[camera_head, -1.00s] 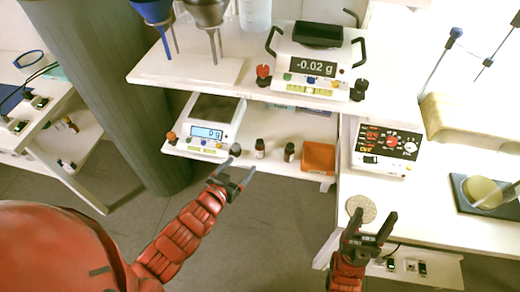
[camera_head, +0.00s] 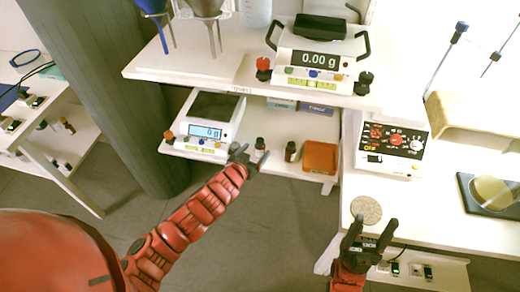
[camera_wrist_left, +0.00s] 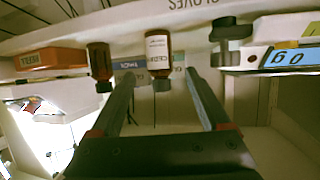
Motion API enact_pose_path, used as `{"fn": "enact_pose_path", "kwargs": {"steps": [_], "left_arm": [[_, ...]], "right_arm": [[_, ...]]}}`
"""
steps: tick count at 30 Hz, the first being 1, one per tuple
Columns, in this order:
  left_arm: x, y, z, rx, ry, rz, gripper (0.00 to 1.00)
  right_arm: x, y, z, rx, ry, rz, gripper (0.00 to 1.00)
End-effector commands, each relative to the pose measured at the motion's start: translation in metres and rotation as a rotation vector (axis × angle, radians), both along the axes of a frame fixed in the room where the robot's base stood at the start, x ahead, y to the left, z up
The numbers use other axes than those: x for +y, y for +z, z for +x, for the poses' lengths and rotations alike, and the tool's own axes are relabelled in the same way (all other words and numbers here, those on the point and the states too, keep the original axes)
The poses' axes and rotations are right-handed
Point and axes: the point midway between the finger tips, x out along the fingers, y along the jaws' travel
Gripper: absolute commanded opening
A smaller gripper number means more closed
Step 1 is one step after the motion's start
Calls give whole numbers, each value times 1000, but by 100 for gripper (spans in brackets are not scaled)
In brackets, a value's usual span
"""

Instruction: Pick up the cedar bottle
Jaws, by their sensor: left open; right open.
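The cedar bottle (camera_head: 259,144) is small and brown with a dark cap and a white label. It stands on the low shelf between the scale and another bottle. In the left wrist view, which looks upside down, the cedar bottle (camera_wrist_left: 158,58) appears between the fingers, its label seeming to start with "CED". My left gripper (camera_head: 252,157) is open and empty in front of it, its fingertips (camera_wrist_left: 158,78) near the bottle. Whether they touch it I cannot tell. My right gripper (camera_head: 372,229) is open and empty by the right table's front edge.
A second brown bottle (camera_head: 290,151) and an orange box (camera_head: 320,157) stand to the right of the cedar bottle. A scale (camera_head: 210,125) with a dark knob is close on the left.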

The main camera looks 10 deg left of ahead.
Motion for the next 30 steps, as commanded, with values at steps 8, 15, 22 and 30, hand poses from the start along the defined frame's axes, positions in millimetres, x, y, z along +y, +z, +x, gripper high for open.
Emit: {"fn": "enact_pose_path", "kwargs": {"steps": [8, 15, 22, 30], "left_arm": [[-6, -17, 23, 0, -3, 0, 80], [-9, -25, 42, -1, -1, 0, 80], [-8, -26, 44, -1, -1, 0, 80], [-8, -26, 44, -1, -1, -1, 40]], "right_arm": [[0, 0, 0, 0, 0, 0, 64], [0, 0, 0, 0, 0, 0, 64], [0, 0, 0, 0, 0, 0, 64], [0, 0, 0, 0, 0, 0, 64]]}}
